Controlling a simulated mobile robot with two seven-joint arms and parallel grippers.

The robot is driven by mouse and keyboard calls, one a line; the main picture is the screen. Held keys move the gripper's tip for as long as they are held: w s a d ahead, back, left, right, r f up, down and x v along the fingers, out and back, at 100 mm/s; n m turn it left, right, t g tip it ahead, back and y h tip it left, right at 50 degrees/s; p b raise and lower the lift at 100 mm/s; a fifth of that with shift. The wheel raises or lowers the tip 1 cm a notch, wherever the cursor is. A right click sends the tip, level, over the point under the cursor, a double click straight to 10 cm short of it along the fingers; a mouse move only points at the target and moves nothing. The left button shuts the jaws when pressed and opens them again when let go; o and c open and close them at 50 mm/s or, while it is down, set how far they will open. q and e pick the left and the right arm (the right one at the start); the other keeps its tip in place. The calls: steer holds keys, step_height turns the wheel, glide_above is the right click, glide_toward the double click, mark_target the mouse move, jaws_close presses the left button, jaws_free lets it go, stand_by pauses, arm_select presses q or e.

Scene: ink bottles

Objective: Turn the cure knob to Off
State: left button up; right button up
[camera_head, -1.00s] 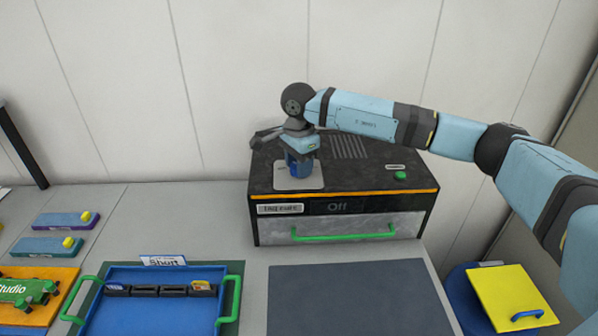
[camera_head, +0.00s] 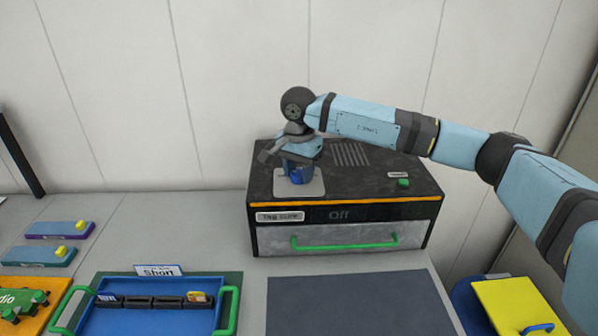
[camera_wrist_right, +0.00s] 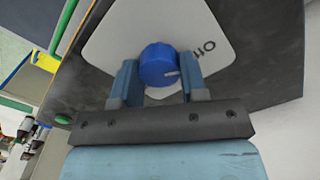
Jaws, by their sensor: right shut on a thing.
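The cure unit (camera_head: 420,190) is a black box with an orange stripe, a "Tag cure" label and a small display reading "Off". Its blue knob (camera_wrist_right: 159,64) sits on a pale plate (camera_wrist_right: 120,40) on the top. In the right wrist view the knob's white pointer mark faces right, close to the word "Off" on the plate. My right gripper (camera_wrist_right: 158,80) is shut on the knob from above, with a blue finger on each side. In the head view the gripper (camera_head: 297,170) partly hides the knob. My left gripper is not in view.
The unit has a silver drawer with a green handle (camera_head: 345,243) and a green button (camera_head: 403,183) on top. In front lie a blue tray (camera_head: 150,318) with green handles and a dark mat (camera_head: 345,305). A yellow lid (camera_head: 510,305) is at the right.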

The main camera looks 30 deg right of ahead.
mark_target(299, 172)
steer(key=shift+r, duration=0.1)
steer(key=o, duration=0.9)
step_height(299, 172, up, 14)
steer(key=shift+f, duration=0.1)
steer(key=shift+s+f, duration=0.1)
stand_by(0.4)
